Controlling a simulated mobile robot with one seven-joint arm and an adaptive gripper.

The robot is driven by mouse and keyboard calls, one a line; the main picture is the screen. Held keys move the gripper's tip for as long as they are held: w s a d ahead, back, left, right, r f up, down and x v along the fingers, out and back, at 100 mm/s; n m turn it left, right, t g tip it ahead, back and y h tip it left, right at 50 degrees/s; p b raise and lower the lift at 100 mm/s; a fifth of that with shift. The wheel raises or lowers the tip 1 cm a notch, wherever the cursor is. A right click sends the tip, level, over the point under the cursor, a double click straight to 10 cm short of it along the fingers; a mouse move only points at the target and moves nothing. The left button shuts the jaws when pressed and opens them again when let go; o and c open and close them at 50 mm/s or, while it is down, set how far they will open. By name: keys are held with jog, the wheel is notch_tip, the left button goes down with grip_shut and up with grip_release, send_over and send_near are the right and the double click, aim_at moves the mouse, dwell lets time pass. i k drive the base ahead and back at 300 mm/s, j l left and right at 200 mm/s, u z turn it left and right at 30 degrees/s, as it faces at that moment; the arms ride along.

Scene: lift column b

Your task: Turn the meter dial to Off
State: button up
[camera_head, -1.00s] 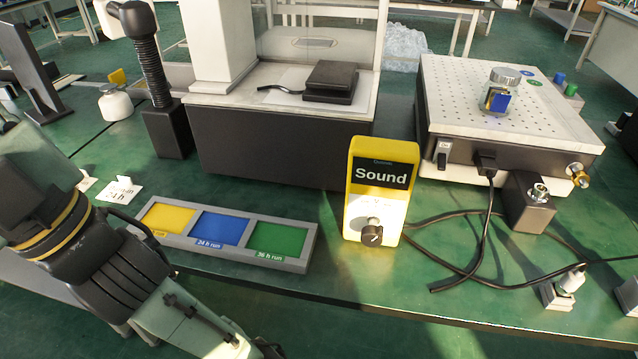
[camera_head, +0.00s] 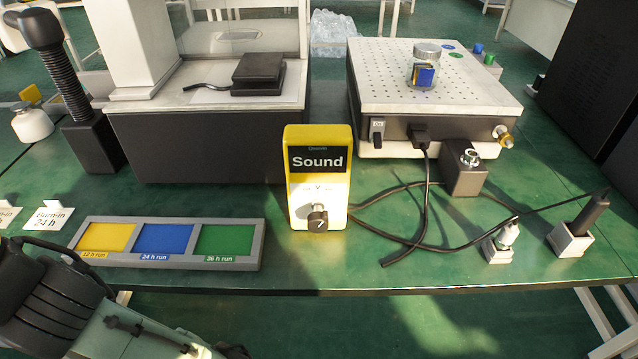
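The meter (camera_head: 318,178) is a yellow and white box standing upright near the front edge of the green table, at the middle of the view. Its dark screen (camera_head: 317,161) reads "Sound". The dark round dial (camera_head: 317,219) sits low on the white front face, with a light pointer mark on it. The small print around the dial is too small to read. My arm shows at the lower left, apart from the meter. My gripper is not clearly in view; the arm runs out past the bottom edge.
A grey tray (camera_head: 256,250) with yellow, blue and green fields lies left of the meter. A perforated platform (camera_head: 370,90) stands behind right, with black cables (camera_head: 420,215) on the table beside the meter. A dark-based scale unit (camera_head: 215,145) stands behind left. Space before the meter is clear.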

aim_at(318, 221)
jog(key=k, duration=0.9)
